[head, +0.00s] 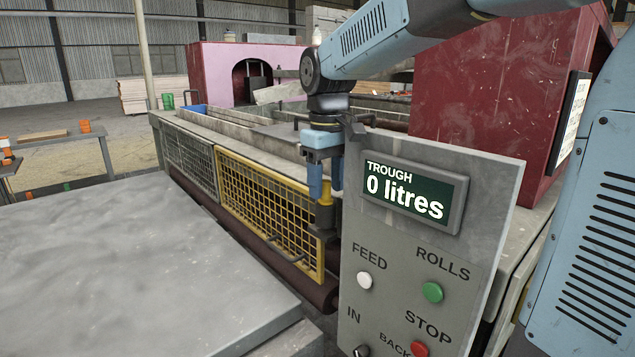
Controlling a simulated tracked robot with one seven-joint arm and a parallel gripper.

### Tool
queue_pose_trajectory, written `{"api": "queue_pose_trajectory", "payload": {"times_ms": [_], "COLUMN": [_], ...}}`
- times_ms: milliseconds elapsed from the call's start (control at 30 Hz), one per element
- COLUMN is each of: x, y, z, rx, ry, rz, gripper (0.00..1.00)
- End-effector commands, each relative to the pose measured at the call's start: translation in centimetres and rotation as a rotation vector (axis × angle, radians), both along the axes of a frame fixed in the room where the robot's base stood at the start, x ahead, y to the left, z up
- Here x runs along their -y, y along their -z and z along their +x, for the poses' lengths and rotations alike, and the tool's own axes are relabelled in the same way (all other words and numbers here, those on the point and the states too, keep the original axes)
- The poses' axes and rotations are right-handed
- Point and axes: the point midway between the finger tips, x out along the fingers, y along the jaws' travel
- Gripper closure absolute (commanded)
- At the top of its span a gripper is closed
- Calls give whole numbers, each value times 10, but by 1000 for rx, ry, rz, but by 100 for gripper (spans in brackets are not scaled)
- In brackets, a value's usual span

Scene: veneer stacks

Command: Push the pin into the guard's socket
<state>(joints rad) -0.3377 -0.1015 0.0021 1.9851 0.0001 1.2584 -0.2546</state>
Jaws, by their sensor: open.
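The guard (268,207) is a yellow mesh panel on the side of the long machine. A yellow piece, apparently the pin (326,194), stands upright at the guard's right end. It is above a dark block that looks like the socket (325,217). My gripper (326,188) points down with its blue fingers apart, one on each side of the pin's upper part. I cannot tell whether the fingers touch it. The control panel hides part of the area to the right, and how deep the pin sits is not clear.
A grey control panel (433,180) reading "TROUGH 0 litres" stands close on the right of the gripper. A red housing (480,90) rises behind it. A dark roller (240,240) runs below the guard. A wide grey slab (120,270) fills the left foreground.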

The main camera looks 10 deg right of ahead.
Motion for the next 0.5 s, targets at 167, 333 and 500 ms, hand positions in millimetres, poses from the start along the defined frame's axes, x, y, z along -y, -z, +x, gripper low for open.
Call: {"api": "queue_pose_trajectory", "payload": {"times_ms": [167, 333, 500], "x": [0, 0, 0], "y": [-1, -12, -41], "z": [0, 0, 1], "rx": [0, 2, 4], "ry": [0, 0, 0], "rz": [0, 0, 1], "gripper": [48, 48, 48]}}
